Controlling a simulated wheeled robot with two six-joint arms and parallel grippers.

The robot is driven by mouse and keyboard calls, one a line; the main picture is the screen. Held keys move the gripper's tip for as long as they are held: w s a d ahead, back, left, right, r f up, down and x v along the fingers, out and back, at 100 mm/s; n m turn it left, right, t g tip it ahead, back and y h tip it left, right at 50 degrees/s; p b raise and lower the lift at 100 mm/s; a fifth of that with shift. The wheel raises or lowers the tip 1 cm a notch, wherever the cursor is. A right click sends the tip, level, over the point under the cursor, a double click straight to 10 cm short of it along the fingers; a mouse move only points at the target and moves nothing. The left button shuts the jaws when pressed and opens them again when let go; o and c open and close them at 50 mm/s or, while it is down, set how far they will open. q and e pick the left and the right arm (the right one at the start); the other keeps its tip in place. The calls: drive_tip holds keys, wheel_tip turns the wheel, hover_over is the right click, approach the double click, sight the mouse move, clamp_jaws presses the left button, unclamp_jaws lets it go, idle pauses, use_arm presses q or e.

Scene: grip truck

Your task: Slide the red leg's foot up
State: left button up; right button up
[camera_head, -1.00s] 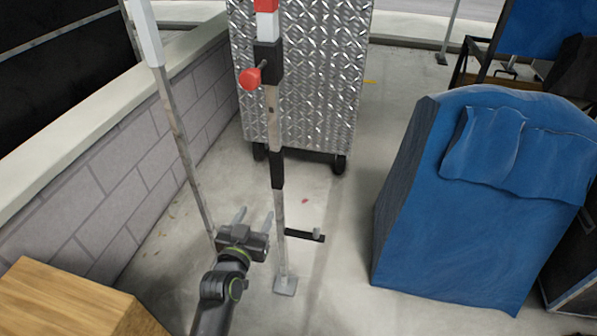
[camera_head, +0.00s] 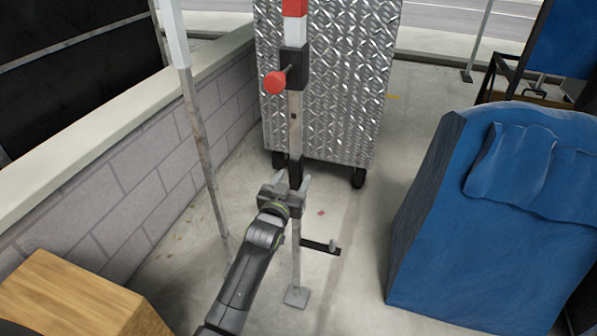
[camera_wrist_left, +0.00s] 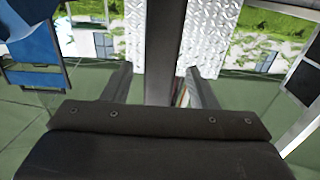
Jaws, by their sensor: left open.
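The red leg (camera_head: 294,32) stands upright, with a red and white top, a black collar (camera_head: 292,62) and a red knob (camera_head: 274,82). Its grey lower tube (camera_head: 295,118) runs down through a black band (camera_head: 294,170) to a square foot plate (camera_head: 297,297) on the floor. My left gripper (camera_head: 290,181) is open at the black band, with a finger on each side of the leg. In the left wrist view, a dark part of the leg (camera_wrist_left: 164,45) stands between the spread fingers (camera_wrist_left: 160,84), with visible gaps. My right gripper is not in view.
A second pole (camera_head: 205,145) with a white upper part stands left, near a block wall (camera_head: 150,180). A diamond-plate metal cabinet (camera_head: 340,90) on casters is behind the leg. A blue covered block (camera_head: 425,230) stands right, a wooden box (camera_head: 70,295) front left. A black bracket (camera_head: 320,246) sits low beside the leg.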

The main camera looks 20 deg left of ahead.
use_arm(q)
drive_tip(key=shift+w+d+b, duration=0.1)
drive_tip(key=shift+w+b, duration=0.55)
drive_tip(key=shift+w, duration=1.85)
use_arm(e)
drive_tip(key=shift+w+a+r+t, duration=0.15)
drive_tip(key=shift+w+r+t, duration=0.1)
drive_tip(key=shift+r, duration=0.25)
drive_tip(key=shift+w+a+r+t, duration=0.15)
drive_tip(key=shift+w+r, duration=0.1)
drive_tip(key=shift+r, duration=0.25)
use_arm(q)
drive_tip(key=shift+c, duration=0.3)
clamp_jaws()
